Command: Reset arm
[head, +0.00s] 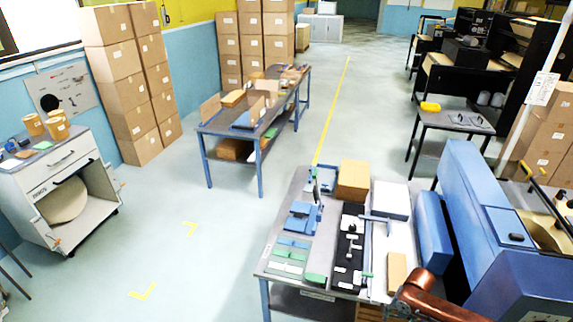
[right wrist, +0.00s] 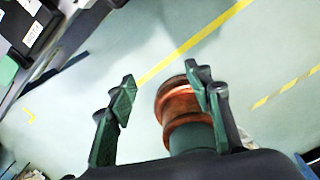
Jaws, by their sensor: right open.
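My right gripper (right wrist: 160,75) shows in the right wrist view with its two dark green fingers spread wide. It is open and holds nothing. A copper-coloured link of my own body shows behind the gap between the fingers, with pale floor beyond. In the head view a copper-coloured link of my right arm comes in at the lower right, beside the near workbench (head: 270,268). The right gripper's fingers are not seen there. My left arm and left gripper are not in the head view.
The near bench carries a cardboard box (head: 353,181), a white box (head: 391,200) and small blue and green parts. A large blue machine (head: 470,215) stands right of it. A second bench (head: 245,135) and a white cabinet (head: 68,185) stand farther left. Floor between is clear.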

